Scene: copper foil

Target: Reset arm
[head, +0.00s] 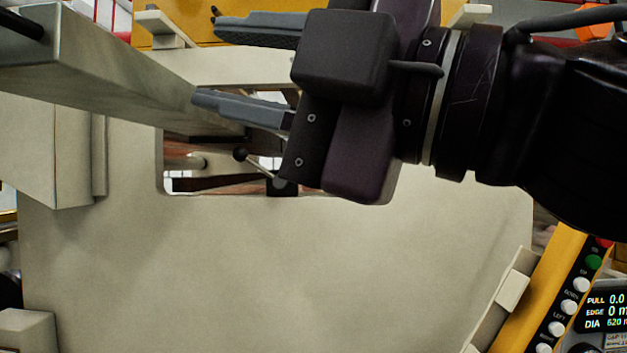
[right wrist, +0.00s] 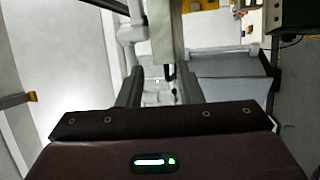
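My right gripper (head: 205,62) reaches in from the right in the head view, with its two grey fingers pointing left. The fingers are spread apart with a wide gap and hold nothing that I can see. In the right wrist view the fingers (right wrist: 160,85) stand apart on either side of a pale upright bar (right wrist: 161,35) farther off. A grey beam (head: 110,80) comes in from the upper left of the head view, and the lower finger overlaps its far end. Contact cannot be told. My left gripper is out of view.
A pale machine panel (head: 270,260) fills the middle, with a rectangular opening holding a ball-knobbed lever (head: 241,155) below my right gripper. A yellow control panel (head: 553,270) with several buttons and a display (head: 603,312) stands at lower right. The panel's lower front is clear.

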